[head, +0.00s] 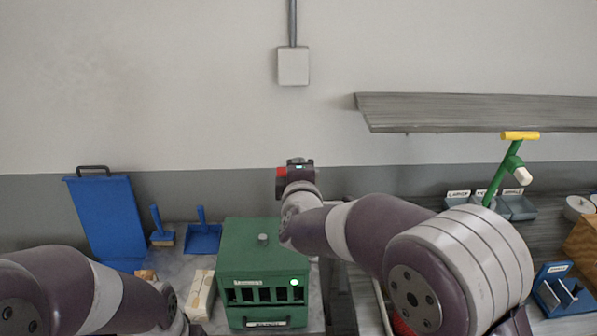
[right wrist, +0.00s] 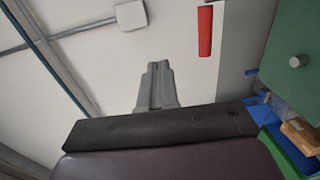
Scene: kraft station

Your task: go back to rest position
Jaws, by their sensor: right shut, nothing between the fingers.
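My right arm reaches from the lower right of the head view to the middle, its wrist end (head: 297,178) raised above and behind the green box. The fingers cannot be made out there. In the right wrist view my right gripper (right wrist: 157,72) shows its two grey fingers together, empty, with pale wall beyond them. My left arm (head: 75,290) lies across the lower left of the head view; its gripper is out of sight.
A green box (head: 262,251) with slots and a lit lamp stands centrally. A blue board (head: 106,218), brush (head: 160,226) and dustpan (head: 203,238) are left. A grey shelf (head: 470,111) and green-yellow stand (head: 508,165) are right. A red strip (right wrist: 205,31) shows in the right wrist view.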

